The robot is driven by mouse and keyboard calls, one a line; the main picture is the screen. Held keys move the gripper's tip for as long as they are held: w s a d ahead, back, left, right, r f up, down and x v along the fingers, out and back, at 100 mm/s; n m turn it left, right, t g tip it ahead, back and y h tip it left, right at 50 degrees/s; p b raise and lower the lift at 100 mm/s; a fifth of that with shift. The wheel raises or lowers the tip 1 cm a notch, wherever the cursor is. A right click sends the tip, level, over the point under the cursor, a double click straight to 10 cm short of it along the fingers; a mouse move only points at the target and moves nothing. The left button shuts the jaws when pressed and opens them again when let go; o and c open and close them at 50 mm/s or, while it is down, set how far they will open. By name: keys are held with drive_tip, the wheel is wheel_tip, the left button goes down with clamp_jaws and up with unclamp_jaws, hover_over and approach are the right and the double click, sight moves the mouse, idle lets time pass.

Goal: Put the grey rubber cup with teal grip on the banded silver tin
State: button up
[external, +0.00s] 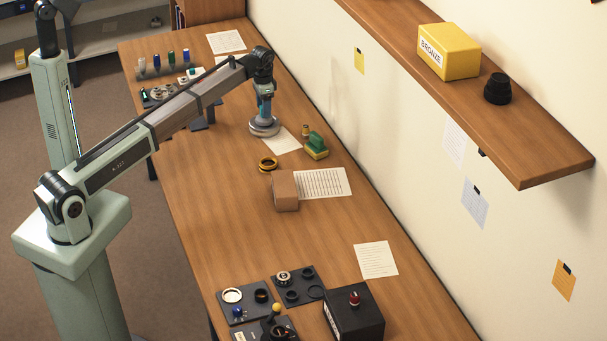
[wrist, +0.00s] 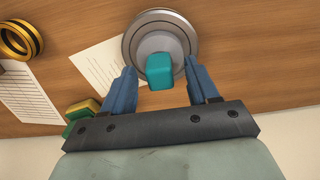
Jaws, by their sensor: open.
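The teal grip (wrist: 160,71) stands up between the two blue fingers of my gripper (wrist: 161,66), with a gap on each side. My gripper (external: 264,112) is open and points down over it in the external view. Below the grip is the round grey cup (wrist: 158,42), seen from above. A wider silver round rim, which looks like the banded silver tin (wrist: 129,48), surrounds it; the stack also shows in the external view (external: 264,128). The cup appears to sit on the tin, roughly centred, but its contact is hidden.
A black-and-yellow ring (external: 268,164), a green-and-yellow block (external: 316,146) and a brown box (external: 286,191) are nearby. Papers lie on the wooden table. A shelf (external: 520,160) on the wall holds a yellow box (external: 449,52) and a black part (external: 498,88).

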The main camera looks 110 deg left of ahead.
wheel_tip(320, 180, up, 11)
drive_tip(key=shift+r, duration=0.15)
idle(0.8)
